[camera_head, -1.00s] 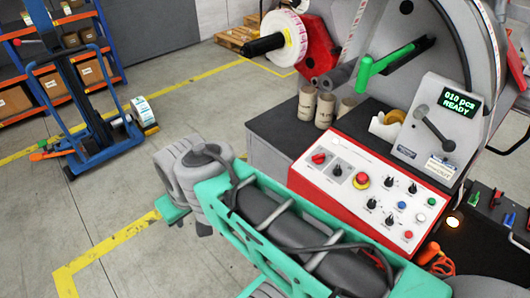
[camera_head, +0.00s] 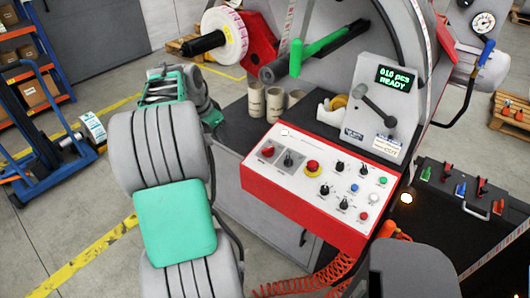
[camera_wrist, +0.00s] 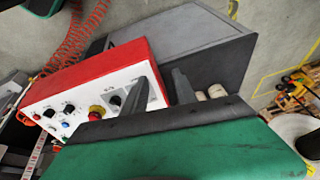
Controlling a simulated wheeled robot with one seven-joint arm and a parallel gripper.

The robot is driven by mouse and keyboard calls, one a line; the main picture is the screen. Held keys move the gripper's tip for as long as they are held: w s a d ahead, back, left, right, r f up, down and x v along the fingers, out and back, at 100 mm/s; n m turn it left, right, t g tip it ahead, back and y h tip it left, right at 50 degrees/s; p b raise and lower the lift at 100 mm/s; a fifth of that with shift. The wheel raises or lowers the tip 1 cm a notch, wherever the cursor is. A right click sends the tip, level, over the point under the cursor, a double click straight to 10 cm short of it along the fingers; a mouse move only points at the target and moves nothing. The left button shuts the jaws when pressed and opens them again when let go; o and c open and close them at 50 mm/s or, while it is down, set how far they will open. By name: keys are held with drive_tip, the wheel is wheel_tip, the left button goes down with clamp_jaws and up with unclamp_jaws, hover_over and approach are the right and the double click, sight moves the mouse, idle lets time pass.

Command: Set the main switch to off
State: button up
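The white control panel (camera_head: 322,204) sits on a red sloped housing at the front of the machine. A red rotary knob (camera_head: 267,151) at its upper left looks like the main switch; its setting is too small to read. A black knob (camera_head: 288,159) and the red emergency stop on yellow (camera_head: 312,167) stand to its right. In the wrist view, my gripper (camera_wrist: 160,76) is open and empty, its two dark fingers apart. The left finger overlaps the panel's end, and I cannot make out the red knob there. The emergency stop (camera_wrist: 96,113) shows left of the fingers. My gripper's fingers are not clear in the head view.
Cardboard cores (camera_head: 275,104), a tape roll (camera_head: 333,108) and a lit display (camera_head: 396,79) stand behind the panel. A black bench with tools (camera_head: 462,195) is at right. An orange coiled hose (camera_head: 310,278) hangs below. A blue trolley (camera_head: 50,150) stands at left.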

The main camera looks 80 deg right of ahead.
sight(268, 148)
drive_tip(key=s+d+f+m, duration=0.1)
drive_tip(key=s+d+f, duration=0.2)
drive_tip(key=s, duration=0.1)
drive_tip(key=s+d+f+m+g, duration=0.1)
drive_tip(key=s+d+f+m, duration=0.1)
drive_tip(key=s+d+f, duration=0.1)
drive_tip(key=s+d+f+m, duration=0.2)
drive_tip(key=s+d+f, duration=0.2)
drive_tip(key=s, duration=0.2)
drive_tip(key=shift+s+f+g+p, duration=0.15)
drive_tip(key=shift+s+g+p, duration=0.2)
drive_tip(key=shift+g+p, duration=0.05)
drive_tip(key=shift+d+f, duration=0.1)
drive_tip(key=shift+f, duration=0.3)
clamp_jaws()
